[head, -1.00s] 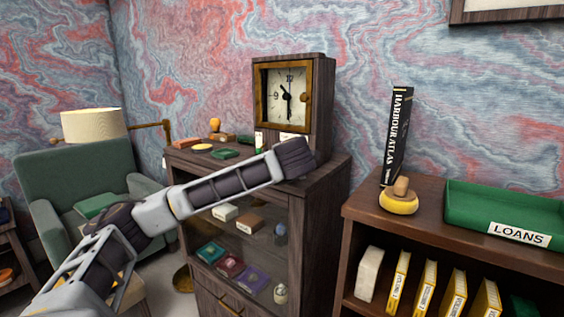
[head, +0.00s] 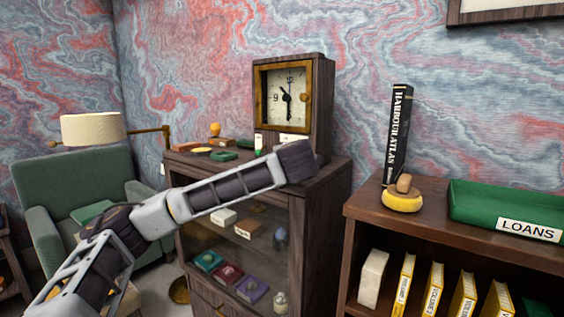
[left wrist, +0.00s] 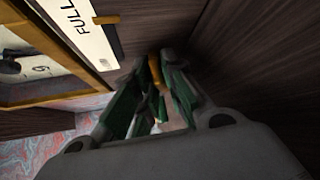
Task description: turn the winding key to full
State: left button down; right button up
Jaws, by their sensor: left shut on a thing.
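The wooden clock (head: 295,95) with a brass-framed white dial stands on a dark cabinet. My left arm reaches across in front of the cabinet to the clock's base, and its wrist hides the gripper in the head view. In the left wrist view my left gripper (left wrist: 160,85) has its green-padded fingers close around a narrow brass piece, which appears to be the winding key (left wrist: 156,70). Most of the key is hidden between the fingers. A white plate marked FULL (left wrist: 80,30) with a brass pointer (left wrist: 106,20) shows beside the fingers. My right gripper is not in view.
Small items, including a green ring (head: 224,155), lie on the cabinet top left of my wrist. At right, a bookcase holds a black book (head: 398,135), a yellow ring-shaped item (head: 402,202) and a green LOANS tray (head: 490,203). A green armchair (head: 80,180) stands at left.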

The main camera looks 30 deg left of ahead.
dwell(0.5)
pick_arm(q)
jog(key=c, duration=1.8)
grip_release()
jog(key=shift+o, duration=0.2)
jog(key=shift+v, duration=5.5)
jog(key=shift+s+d, duration=0.1)
jog(key=shift+d, duration=0.1)
jog(key=shift+s+d, duration=0.15)
jog(key=shift+s, duration=0.1)
